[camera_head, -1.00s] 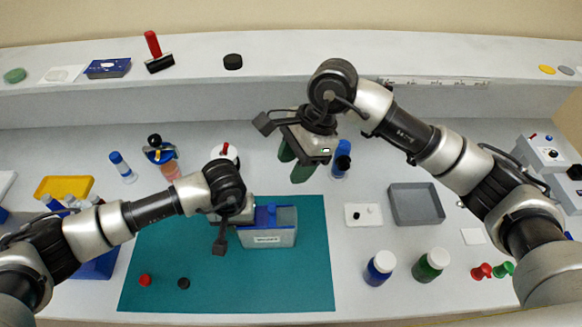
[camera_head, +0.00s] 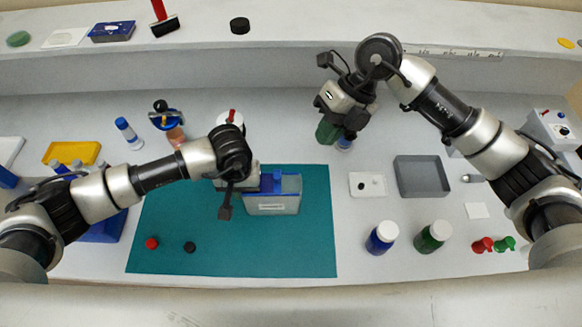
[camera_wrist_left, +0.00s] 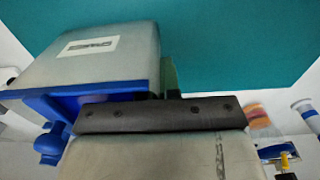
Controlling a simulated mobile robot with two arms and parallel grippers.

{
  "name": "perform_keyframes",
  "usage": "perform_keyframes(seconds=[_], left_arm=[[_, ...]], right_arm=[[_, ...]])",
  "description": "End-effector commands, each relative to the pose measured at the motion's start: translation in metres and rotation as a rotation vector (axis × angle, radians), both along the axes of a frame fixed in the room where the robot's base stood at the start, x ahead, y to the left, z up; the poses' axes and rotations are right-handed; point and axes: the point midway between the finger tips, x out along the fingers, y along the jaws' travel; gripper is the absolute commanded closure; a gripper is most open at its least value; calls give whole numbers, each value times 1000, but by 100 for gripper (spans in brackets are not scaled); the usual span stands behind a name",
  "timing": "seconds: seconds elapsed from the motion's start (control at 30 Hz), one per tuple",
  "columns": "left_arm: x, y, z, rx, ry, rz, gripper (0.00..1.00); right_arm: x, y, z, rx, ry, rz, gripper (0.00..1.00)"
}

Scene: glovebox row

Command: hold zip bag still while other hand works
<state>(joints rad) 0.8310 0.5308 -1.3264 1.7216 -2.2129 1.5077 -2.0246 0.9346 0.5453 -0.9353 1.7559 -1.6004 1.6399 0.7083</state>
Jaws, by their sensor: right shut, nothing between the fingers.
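The zip bag (camera_head: 272,205) is a grey, box-like pouch with a blue top edge and a white label. It stands on the teal mat (camera_head: 235,248) and fills the upper left of the left wrist view (camera_wrist_left: 120,62). My left gripper (camera_head: 245,187) is at the bag's left end. In the left wrist view, one green finger (camera_wrist_left: 169,77) lies against the bag's side edge; the other is hidden, and the jaws look shut on that edge. My right gripper (camera_head: 329,131), with green fingers, is shut and empty, above the bench behind the bag and to its right.
A red cap (camera_head: 152,243) and a black cap (camera_head: 190,248) lie on the mat. To the right are a grey tray (camera_head: 424,178), a white plate (camera_head: 367,186), a blue jar (camera_head: 381,238) and a green jar (camera_head: 432,238). A blue-capped bottle is partly hidden behind my right gripper.

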Motion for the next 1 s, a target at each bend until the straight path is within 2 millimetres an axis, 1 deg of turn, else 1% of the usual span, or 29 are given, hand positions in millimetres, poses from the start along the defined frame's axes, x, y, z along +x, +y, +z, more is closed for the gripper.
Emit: perform_keyframes(seconds=[0.03,0.1,0.23,0.4,0.53,0.67,0.9,1.0], left_arm=[[0,0,0,0,0,0,100],[0,0,0,0,0,0,100],[0,0,0,0,0,0,100],[0,0,0,0,0,0,100],[0,0,0,0,0,0,100],[0,0,0,0,0,0,100],[0,0,0,0,0,0,100],[0,0,0,0,0,0,100]], right_arm=[[0,-4,-1,-19,54,-90,100],[0,-8,-2,-45,126,-213,100],[0,-14,-3,-83,228,-383,100],[0,-17,-4,-110,297,-491,100],[-3,-13,-13,-115,308,-507,100],[-10,-2,-31,-115,309,-506,100],[-24,23,-74,-115,309,-504,100],[-29,32,-90,-114,307,-504,100]])
